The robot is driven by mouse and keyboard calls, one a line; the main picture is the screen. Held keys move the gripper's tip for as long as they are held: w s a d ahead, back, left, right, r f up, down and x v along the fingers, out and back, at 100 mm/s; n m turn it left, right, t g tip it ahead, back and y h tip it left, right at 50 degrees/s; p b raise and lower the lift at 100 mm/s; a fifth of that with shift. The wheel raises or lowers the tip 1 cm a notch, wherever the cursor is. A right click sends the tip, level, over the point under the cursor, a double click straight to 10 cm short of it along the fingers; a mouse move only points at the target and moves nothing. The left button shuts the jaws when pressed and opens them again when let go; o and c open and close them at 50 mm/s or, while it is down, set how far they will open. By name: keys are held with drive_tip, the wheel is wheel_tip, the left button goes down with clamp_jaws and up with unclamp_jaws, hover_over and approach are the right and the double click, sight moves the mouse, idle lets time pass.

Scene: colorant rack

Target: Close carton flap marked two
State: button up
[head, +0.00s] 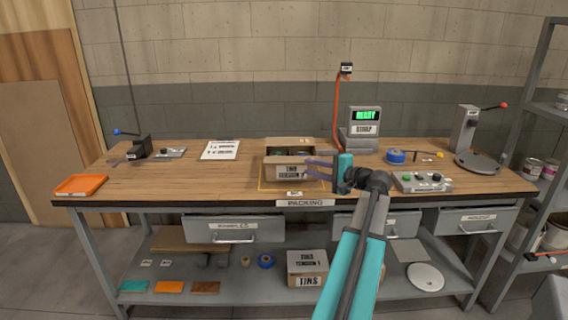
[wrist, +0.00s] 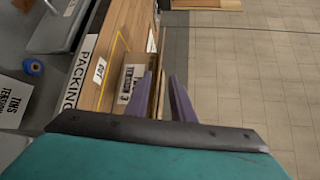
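An open cardboard carton (head: 290,172) stands on the wooden bench inside a yellow outline, with a printed label on its front. Dark contents show inside it. Its back flap (head: 290,141) stands out at the far side. I cannot read a mark two on any flap. My gripper (head: 308,168) reaches in from the right, its two purple fingers apart at the carton's right front. In the wrist view the fingers (wrist: 172,88) are apart beside the carton (wrist: 130,82). I cannot tell whether they touch it; nothing is clearly held.
Behind the carton stand a scale with a green display (head: 363,125) and an orange post (head: 338,110). A control box (head: 422,182) and blue tape (head: 396,156) lie to the right. White paper (head: 220,150) and an orange tray (head: 81,185) lie left.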

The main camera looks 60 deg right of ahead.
sight(285, 160)
drive_tip(key=p+x, duration=0.1)
drive_tip(key=x, duration=1.2)
drive_tip(key=shift+p, duration=0.35)
drive_tip(key=shift+c, duration=0.2)
clamp_jaws()
idle(0.8)
